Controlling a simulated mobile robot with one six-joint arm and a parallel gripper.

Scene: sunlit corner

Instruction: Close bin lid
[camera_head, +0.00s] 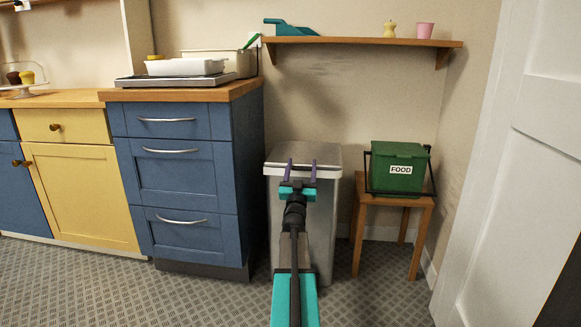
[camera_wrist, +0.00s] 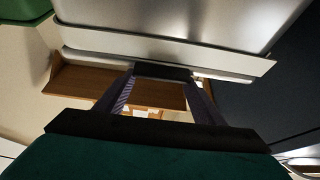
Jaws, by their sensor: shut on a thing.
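A tall silver-grey bin (camera_head: 322,225) stands on the floor right of the blue cabinet. Its pale lid (camera_head: 328,155) lies over the top and looks about level; I cannot tell whether a gap remains beneath it. My gripper (camera_head: 301,170), with dark purple fingers, is at the front edge of the lid. In the wrist view, the fingers (camera_wrist: 160,82) are on either side of a dark handle (camera_wrist: 162,72) at the pale lid edge (camera_wrist: 105,48), shut on it. My arm hides part of the bin's front.
A green FOOD box (camera_head: 398,170) with a dark frame sits on a wooden stool (camera_head: 366,199) to the right. A wall shelf (camera_head: 355,42) is above the bin. The blue cabinet (camera_head: 190,185) is close on the left, a white door (camera_head: 520,170) at far right.

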